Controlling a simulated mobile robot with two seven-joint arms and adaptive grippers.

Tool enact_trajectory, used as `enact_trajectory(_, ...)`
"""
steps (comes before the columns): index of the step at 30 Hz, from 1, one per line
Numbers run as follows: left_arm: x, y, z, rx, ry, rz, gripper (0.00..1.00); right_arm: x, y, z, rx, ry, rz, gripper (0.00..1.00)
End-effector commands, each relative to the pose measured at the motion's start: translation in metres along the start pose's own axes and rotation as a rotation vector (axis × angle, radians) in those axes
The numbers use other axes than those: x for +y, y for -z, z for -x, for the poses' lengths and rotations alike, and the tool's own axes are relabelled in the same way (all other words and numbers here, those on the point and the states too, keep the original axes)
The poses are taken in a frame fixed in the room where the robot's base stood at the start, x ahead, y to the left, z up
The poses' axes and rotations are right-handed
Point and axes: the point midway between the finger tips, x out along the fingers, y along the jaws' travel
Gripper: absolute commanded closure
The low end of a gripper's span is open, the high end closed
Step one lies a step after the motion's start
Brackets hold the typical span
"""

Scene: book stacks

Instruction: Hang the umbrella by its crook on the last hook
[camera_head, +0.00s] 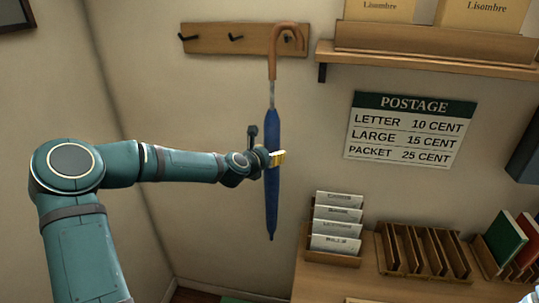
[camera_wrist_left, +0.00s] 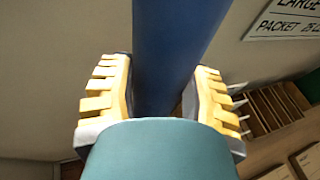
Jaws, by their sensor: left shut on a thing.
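A furled blue umbrella (camera_head: 271,195) hangs upright, tip down, with its brown crook (camera_head: 273,55) at the top. The crook is in front of the right end of the wooden hook rack (camera_head: 210,41), around the last hook (camera_head: 288,39). I cannot tell whether the crook rests on that hook or is just in front of it. My left gripper (camera_head: 270,158) is shut on the blue canopy at its upper middle. In the left wrist view the blue canopy (camera_wrist_left: 175,50) stands between the two yellow-padded fingers.
The rack's other two dark hooks (camera_head: 235,38) are empty. A wooden shelf (camera_head: 420,55) with boxes is close on the right, above a postage sign (camera_head: 410,130). Below right, a desk carries a card holder (camera_head: 333,257) and a slotted rack (camera_head: 425,277). The wall left of the umbrella is clear.

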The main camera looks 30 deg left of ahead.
Motion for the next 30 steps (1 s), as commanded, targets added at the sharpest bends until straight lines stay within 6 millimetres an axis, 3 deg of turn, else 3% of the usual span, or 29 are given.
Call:
enact_trajectory(4, 0.002, -0.004, -0.007, -0.003, 0.0, -0.001, 0.93, -0.002, 0.001, 0.005, 0.0, 0.001, 0.0, 1.0)
enact_trajectory(13, 0.005, 0.008, -0.021, -0.002, 0.001, -0.002, 0.93, 0.004, -0.001, -0.011, 0.0, -0.002, 0.0, 1.0)
enact_trajectory(30, 0.006, 0.012, -0.025, -0.002, 0.0, -0.002, 0.93, 0.007, -0.002, -0.02, 0.0, -0.004, 0.0, 1.0)
